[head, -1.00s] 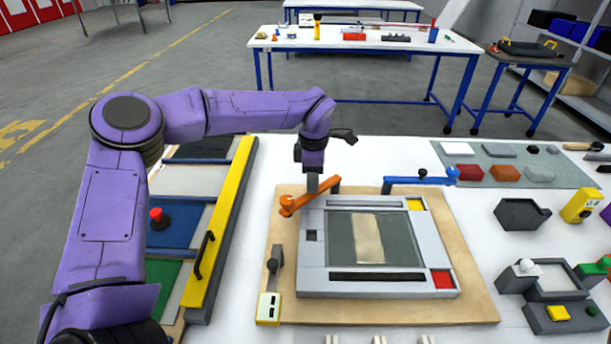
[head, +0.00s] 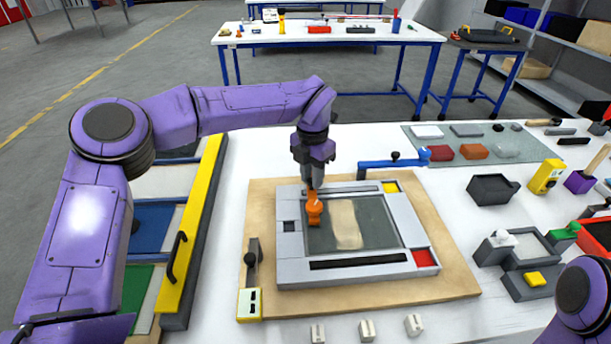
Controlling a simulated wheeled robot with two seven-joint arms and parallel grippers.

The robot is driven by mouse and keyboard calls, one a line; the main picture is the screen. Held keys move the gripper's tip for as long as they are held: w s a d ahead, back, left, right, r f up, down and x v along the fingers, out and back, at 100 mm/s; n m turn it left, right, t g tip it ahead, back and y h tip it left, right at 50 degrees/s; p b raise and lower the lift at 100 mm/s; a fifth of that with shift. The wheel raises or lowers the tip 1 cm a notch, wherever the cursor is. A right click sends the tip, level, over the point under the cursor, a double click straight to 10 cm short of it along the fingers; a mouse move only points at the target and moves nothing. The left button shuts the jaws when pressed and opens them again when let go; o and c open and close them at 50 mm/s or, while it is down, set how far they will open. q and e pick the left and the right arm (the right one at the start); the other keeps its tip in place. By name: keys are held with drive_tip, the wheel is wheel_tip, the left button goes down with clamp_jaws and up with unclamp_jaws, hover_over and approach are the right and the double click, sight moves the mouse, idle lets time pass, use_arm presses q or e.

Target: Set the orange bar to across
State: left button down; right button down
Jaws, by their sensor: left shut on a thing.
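The orange bar (head: 314,211) is at the upper left of the grey frame (head: 344,264). It looks short from here, with its rounded near end over the left part of the frame's dark window (head: 376,228). My left gripper (head: 312,187) points down and is shut on the bar's far part; its fingertips are partly hidden. The far end of the bar is hidden behind the gripper, so I cannot tell whether it touches the frame. Part of my right arm shows at the bottom right, but its gripper is out of view.
A yellow rail (head: 191,235) with a black handle is farther left. Grey fixtures and bins stand at the right.

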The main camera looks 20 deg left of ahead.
use_arm(q)
drive_tip(key=shift+s+d+f+n, duration=0.1)
drive_tip(key=shift+d+f+n, duration=0.1)
drive_tip(key=shift+f+n, duration=0.1)
idle(0.4)
drive_tip(key=c, duration=0.9)
unclamp_jaws()
drive_tip(key=shift+w+d+r, duration=0.1)
drive_tip(key=shift+w, duration=0.1)
wheel_tip(320, 180, up, 10)
drive_tip(key=shift+r+b, duration=0.25)
drive_tip(key=shift+b, duration=0.15)
